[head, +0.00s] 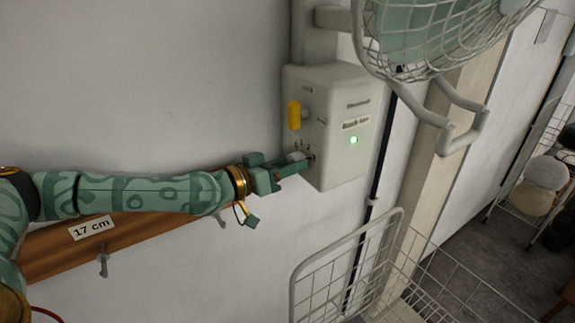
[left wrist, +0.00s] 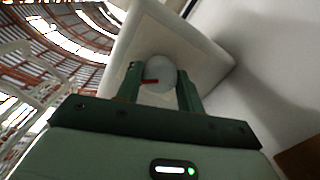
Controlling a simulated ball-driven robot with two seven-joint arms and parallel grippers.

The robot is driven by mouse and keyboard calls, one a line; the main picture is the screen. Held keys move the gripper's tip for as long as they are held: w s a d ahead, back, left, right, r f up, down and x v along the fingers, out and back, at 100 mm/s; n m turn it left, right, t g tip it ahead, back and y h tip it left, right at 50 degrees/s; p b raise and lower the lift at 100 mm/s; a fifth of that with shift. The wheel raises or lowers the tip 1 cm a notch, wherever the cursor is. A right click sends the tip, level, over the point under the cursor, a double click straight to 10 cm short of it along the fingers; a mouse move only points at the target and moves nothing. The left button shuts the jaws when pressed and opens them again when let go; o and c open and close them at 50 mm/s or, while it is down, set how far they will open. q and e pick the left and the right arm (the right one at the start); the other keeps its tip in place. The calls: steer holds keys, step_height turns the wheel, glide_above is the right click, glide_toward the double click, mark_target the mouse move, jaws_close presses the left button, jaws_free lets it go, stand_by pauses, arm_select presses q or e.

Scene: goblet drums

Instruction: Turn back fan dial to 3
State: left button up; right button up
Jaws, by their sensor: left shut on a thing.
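The fan's control box (head: 342,92) is a pale box on the wall, with a lit green light on its front and a yellow knob on its side. The fan dial is a round whitish knob (left wrist: 160,72) with a red mark, seen between my fingers in the left wrist view. My left gripper (head: 297,161) comes in from the left at the box's lower side. It also shows in the left wrist view (left wrist: 158,88), its two green fingers shut around the dial. The dial's numbers are too small to read. My right gripper is not in view.
A white wire fan cage (head: 430,40) hangs at the upper right, beside the box. A wire basket (head: 345,265) is below the box. A wooden board (head: 120,238) labelled 17 cm, with hooks, runs along the wall beneath my left arm.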

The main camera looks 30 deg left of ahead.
arm_select(q)
steer(key=shift+w+a+r+m, duration=0.1)
steer(key=shift+w+r+m, duration=0.05)
steer(key=shift+r+m, duration=0.25)
steer(key=o, duration=0.8)
steer(key=shift+o, duration=0.9)
steer(key=shift+f, duration=0.15)
steer(key=shift+w+f, duration=0.15)
